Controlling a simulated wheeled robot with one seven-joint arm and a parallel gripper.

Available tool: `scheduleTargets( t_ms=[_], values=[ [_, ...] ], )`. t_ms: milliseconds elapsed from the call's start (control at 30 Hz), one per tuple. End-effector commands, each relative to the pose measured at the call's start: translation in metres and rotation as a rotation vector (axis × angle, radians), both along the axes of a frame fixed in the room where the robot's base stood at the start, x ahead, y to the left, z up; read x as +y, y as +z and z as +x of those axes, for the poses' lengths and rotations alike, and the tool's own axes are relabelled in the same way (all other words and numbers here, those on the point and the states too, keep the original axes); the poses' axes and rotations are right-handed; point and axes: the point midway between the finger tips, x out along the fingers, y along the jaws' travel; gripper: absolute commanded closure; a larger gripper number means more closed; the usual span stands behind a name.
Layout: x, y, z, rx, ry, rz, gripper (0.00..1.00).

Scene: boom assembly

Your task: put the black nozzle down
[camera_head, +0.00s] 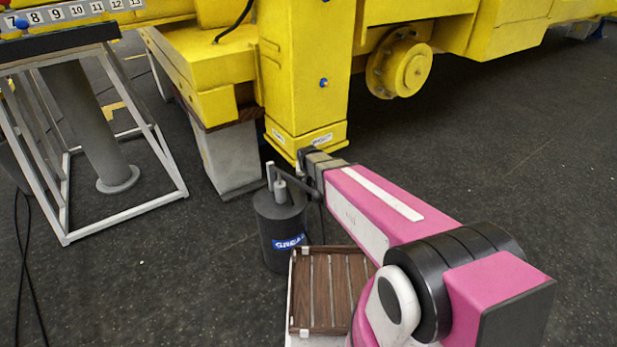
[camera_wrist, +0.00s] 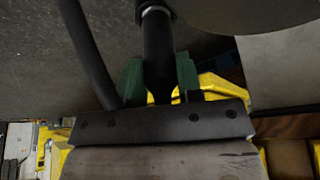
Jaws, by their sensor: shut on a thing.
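The black nozzle (camera_wrist: 158,45) is a dark upright cylinder in the wrist view, with a wider collar near the top edge. My gripper (camera_wrist: 159,80) is shut on it, with a green fingertip on each side. A black hose (camera_wrist: 88,55) runs beside the nozzle on the left. In the head view my arm reaches to the foot of a yellow column (camera_head: 305,75), just above and right of the dark grease drum (camera_head: 278,228). The nozzle and fingertips cannot be made out clearly there.
The drum has a pump handle (camera_head: 279,185) on top and a blue label. A slatted wooden crate (camera_head: 331,290) stands right of it. A grey support block (camera_head: 228,160) holds up the yellow machine. A white frame stand (camera_head: 160,160) is at left. Dark floor between is clear.

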Motion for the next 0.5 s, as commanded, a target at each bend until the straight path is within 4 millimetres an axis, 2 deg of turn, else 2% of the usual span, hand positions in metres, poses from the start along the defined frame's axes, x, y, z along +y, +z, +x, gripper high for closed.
scheduleTargets(
  t_ms=[233, 267, 333, 500],
  values=[
    [0.0, -0.0042, 0.0001, 0.0, 0.0, 0.0, 1.0],
    [0.0, -0.0043, 0.0001, 0.0, 0.0, 0.0, 0.64],
    [0.0, -0.0043, 0.0001, 0.0, 0.0, 0.0, 0.42],
    [0.0, -0.0043, -0.0001, 0.0, 0.0, 0.0, 0.42]
  ],
)
